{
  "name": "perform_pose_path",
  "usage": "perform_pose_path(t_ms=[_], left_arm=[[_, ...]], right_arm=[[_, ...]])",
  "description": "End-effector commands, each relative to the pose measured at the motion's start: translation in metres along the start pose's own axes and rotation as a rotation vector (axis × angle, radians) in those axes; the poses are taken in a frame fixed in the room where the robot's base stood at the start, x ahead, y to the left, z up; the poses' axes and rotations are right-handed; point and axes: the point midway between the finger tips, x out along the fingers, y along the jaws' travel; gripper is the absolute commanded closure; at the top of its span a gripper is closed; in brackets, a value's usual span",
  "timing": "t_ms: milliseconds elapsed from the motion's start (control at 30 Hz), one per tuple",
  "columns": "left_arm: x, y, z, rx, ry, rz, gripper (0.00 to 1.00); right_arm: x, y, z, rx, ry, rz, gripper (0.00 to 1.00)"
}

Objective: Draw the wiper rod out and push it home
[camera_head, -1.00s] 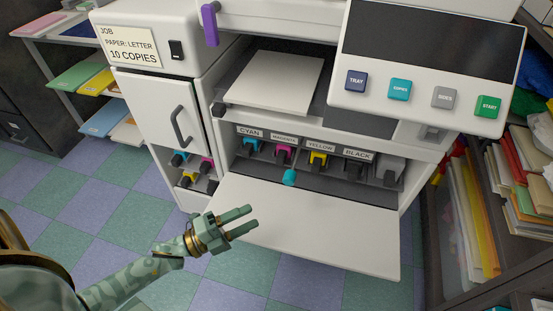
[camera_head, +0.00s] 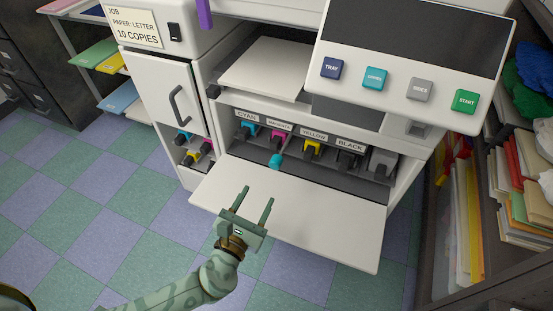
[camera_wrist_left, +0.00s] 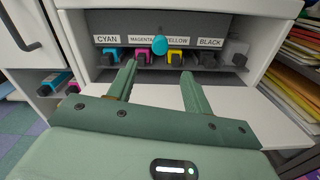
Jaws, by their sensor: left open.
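The wiper rod shows as a teal knob (camera_head: 275,161) at the front of the toner bay, below the magenta label. In the left wrist view the teal knob (camera_wrist_left: 159,45) stands between the magenta and yellow labels; its shaft is hidden behind it. My left gripper (camera_head: 256,195) is open and empty over the lowered white front door (camera_head: 340,230), short of the knob. In the left wrist view the fingers (camera_wrist_left: 158,78) point at the bay, with the knob beyond and between them. My right gripper is not in view.
Toner cartridges, cyan (camera_head: 245,129), magenta (camera_head: 279,139), yellow (camera_head: 311,149) and black (camera_head: 347,158), sit behind the knob. The control panel (camera_head: 410,60) overhangs at upper right. A shelf of papers (camera_head: 510,180) stands at right. Floor at left is clear.

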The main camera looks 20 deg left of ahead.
Motion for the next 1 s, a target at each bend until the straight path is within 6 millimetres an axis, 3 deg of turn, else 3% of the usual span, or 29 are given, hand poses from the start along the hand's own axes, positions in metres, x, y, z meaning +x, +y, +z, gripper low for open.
perform_pose_path(t_ms=[100,300,500,700,1000], left_arm=[[0.029,0.000,-0.003,-0.002,-0.001,0.002,0.50],[0.081,-0.001,-0.004,-0.003,0.001,0.001,0.50],[0.121,0.000,-0.003,-0.003,0.002,0.000,0.50],[0.139,-0.001,-0.002,-0.004,0.002,-0.001,0.50],[0.141,0.000,-0.001,-0.003,0.002,-0.001,0.50]], right_arm=[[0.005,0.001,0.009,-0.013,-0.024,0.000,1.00],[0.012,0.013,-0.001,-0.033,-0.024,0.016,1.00],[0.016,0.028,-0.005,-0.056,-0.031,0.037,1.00],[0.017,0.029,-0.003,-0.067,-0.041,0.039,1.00],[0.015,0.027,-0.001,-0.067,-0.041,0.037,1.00]])
